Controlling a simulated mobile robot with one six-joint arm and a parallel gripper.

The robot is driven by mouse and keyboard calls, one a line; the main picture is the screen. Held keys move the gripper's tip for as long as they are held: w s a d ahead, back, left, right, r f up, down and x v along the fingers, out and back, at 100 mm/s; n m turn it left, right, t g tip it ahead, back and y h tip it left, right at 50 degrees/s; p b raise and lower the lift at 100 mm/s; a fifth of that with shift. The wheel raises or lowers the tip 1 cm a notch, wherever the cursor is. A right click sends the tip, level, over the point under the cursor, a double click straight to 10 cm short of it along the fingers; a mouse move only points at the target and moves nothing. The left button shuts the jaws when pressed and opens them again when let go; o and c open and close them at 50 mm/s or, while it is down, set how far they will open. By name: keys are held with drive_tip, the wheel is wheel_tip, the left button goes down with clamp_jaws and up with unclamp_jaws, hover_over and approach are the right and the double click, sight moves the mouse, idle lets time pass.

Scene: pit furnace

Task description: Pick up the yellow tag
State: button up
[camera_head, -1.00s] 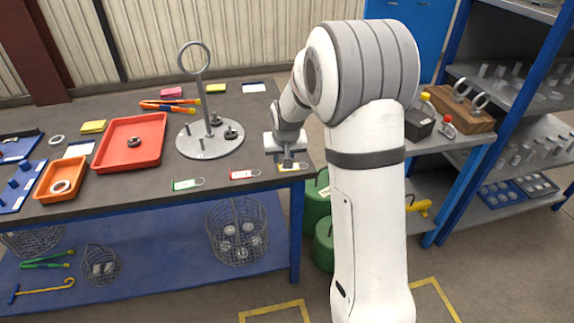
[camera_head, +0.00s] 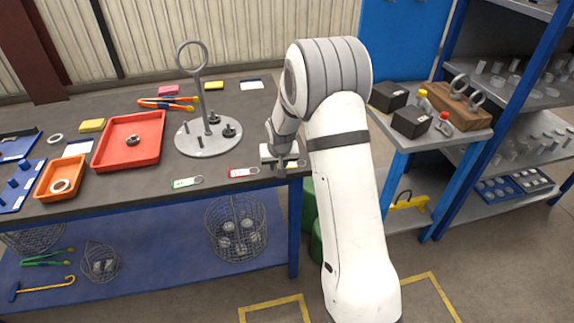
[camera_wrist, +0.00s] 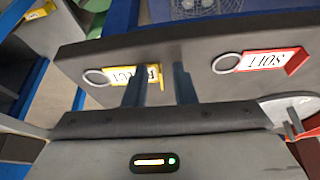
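The yellow tag (camera_wrist: 153,73) has a white label and a grey ring, and it lies at the table's edge in the wrist view. My gripper (camera_wrist: 159,66) is open, with its two dark fingers apart. One finger covers part of the tag's label, and the tag's end shows between the fingers. I cannot tell whether the fingers touch it. In the head view my gripper (camera_head: 283,168) is low over the table's front right corner and hides the yellow tag.
A red tag (camera_head: 243,172) lies close to the left of my gripper, and a green tag (camera_head: 187,182) is farther left. A round grey stand (camera_head: 209,144) with a tall ring stands behind. A side bench (camera_head: 405,141) with black boxes is right of my arm.

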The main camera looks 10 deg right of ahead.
clamp_jaws()
idle(0.3)
